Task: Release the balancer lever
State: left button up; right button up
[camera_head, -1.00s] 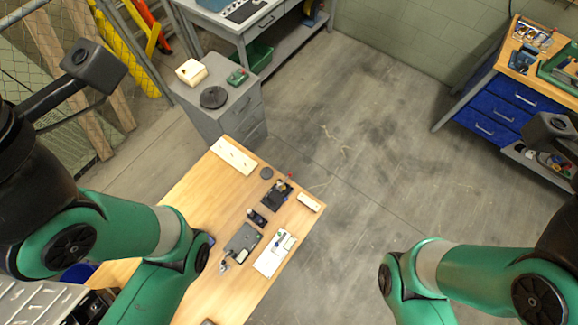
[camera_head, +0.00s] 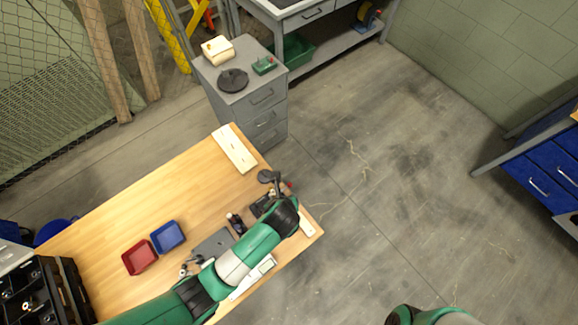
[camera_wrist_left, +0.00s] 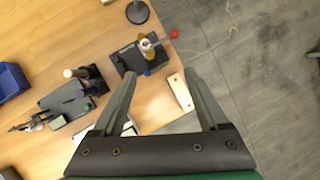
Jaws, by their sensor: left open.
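The red-knobbed lever (camera_wrist_left: 173,34) sticks out to the right from a black fixture (camera_wrist_left: 143,55) with brass-coloured parts, in the left wrist view. In the head view the red knob (camera_head: 288,185) shows just past my left arm, which hides part of the black fixture (camera_head: 260,206). My left gripper (camera_wrist_left: 160,73) is open and empty, pointing down over the table. In the wrist view its fingertips lie just below the fixture and lever, apart from both. My right gripper is outside the frames; only a green arm part shows.
A white block (camera_wrist_left: 180,92) lies close to the right fingertip. Other black devices (camera_wrist_left: 85,80) stand left of the gripper, and a round black base (camera_wrist_left: 138,12) is beyond. Red (camera_head: 139,257) and blue (camera_head: 168,236) trays sit on the wooden table (camera_head: 110,215). Floor lies right of its edge.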

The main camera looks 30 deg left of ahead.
pick_arm(q)
jog(key=s+d+f+m+b, duration=0.15)
jog(key=s+f, duration=0.25)
jog(key=f, duration=0.4)
jog(key=shift+n+g, duration=0.25)
jog(key=shift+g, duration=0.15)
jog(key=b+x, duration=0.1)
jog(key=x, duration=0.2)
jog(key=b+x, duration=0.2)
jog(key=x, duration=0.1)
jog(key=b+x, duration=0.2)
jog(key=x, duration=0.2)
jog(key=shift+w+a+r, duration=0.15)
jog(key=shift+a, duration=0.1)
jog(key=shift+w+a+f, duration=0.15)
jog(key=shift+w+f, duration=0.1)
jog(key=shift+f, duration=0.2)
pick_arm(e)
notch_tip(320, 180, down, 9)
pick_arm(q)
jog(key=shift+c, duration=0.2)
grip_shut()
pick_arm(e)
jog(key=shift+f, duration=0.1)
